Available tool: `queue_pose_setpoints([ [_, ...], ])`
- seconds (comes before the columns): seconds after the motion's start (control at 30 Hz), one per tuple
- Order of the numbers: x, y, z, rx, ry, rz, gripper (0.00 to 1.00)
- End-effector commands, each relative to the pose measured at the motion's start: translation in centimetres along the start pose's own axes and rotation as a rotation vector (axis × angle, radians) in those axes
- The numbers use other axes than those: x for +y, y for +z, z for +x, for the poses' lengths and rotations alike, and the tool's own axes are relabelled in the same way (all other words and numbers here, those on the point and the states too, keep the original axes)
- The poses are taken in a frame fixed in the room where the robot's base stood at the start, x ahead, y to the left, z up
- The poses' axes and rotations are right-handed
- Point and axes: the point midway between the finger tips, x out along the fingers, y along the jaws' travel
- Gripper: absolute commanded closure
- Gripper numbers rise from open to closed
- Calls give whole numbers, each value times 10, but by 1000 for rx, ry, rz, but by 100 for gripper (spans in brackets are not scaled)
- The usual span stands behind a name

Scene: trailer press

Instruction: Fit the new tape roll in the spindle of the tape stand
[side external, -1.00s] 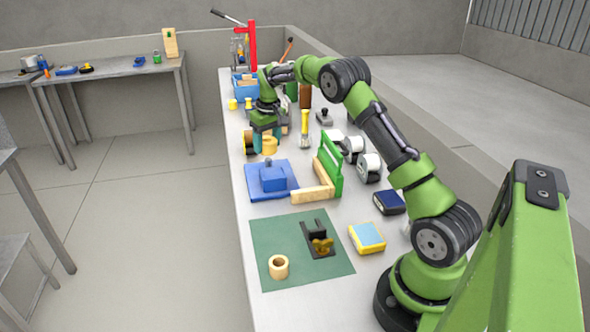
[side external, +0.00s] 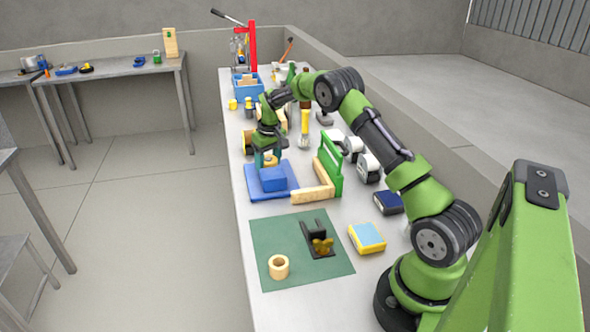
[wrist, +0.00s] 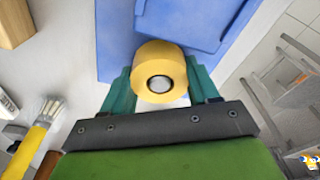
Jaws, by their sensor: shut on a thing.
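My gripper (wrist: 162,88) is shut on a yellow tape roll (wrist: 158,68), its hole facing the wrist camera. In the side external view my gripper (side external: 267,153) holds it over the far edge of a blue base with a block; the roll is mostly hidden there by the fingers. The black tape stand (side external: 314,236) is on the green mat (side external: 262,232), nearer the camera, with a brownish-yellow part at its near end. A tan ring, like a bare core (side external: 279,267), lies on the mat to the left of the stand.
The blue base (side external: 254,180) and a green-and-wood fixture (side external: 329,170) lie between my gripper and the mat. A yellow-and-blue box (side external: 367,238) is right of the mat. A yellow-handled brush (wrist: 32,145) shows in the wrist view.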

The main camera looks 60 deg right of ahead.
Motion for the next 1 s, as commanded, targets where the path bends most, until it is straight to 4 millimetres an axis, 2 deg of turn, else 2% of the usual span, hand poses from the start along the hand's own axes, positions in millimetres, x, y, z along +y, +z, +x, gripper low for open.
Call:
queue_pose_setpoints([
  [0.97,0,1,6,-1,0,0,71],
  [1.0,0,1,6,-1,0,0,37],
])
